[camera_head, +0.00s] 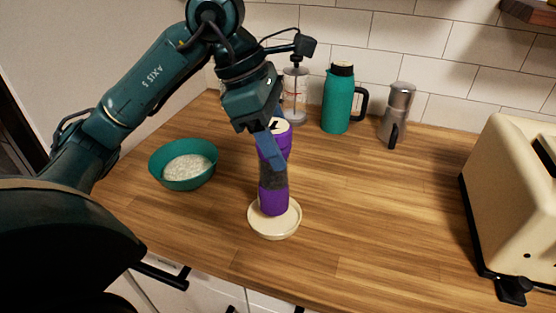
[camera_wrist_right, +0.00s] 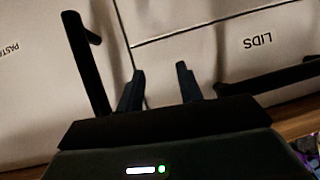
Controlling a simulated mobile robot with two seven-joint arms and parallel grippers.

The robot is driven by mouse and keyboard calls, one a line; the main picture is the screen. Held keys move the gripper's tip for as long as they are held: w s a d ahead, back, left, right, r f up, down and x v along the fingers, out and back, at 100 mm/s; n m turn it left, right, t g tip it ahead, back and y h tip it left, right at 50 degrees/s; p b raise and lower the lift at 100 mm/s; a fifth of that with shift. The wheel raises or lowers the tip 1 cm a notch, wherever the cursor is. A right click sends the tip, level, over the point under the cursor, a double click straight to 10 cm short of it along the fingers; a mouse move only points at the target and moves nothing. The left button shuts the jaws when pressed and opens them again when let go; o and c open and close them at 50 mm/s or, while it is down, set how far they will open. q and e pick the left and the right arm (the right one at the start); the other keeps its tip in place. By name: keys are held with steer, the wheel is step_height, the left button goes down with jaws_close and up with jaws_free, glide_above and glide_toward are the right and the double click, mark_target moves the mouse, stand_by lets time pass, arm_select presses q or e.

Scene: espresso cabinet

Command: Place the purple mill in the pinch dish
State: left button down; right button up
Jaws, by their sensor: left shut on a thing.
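The purple mill (camera_head: 272,200) stands upright over the cream pinch dish (camera_head: 276,228) in the head view. Its base appears to be within the dish's rim; whether it rests on the bottom is hard to tell. It has a dark see-through middle band and a pale top. My left gripper (camera_head: 270,150) is shut on the mill's upper part, coming from above and the left. My right gripper (camera_wrist_right: 159,90) shows in the right wrist view, with its fingers apart and nothing between them, in front of the cabinet fronts below the counter.
A teal bowl of white grains (camera_head: 184,168) is left of the dish. A teal jug (camera_head: 338,100), a moka pot (camera_head: 396,115) and a French press (camera_head: 295,92) stand at the back. A cream toaster (camera_head: 510,205) is at right. The counter between dish and toaster is clear.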

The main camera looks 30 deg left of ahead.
arm_select(q)
step_height(320, 180, down, 3)
steer(key=shift+f, duration=0.2)
steer(key=shift+f, duration=0.1)
steer(key=c, duration=0.6)
jaws_free()
steer(key=v, duration=1.2)
steer(key=shift+p, duration=0.35)
steer(key=shift+r, duration=0.2)
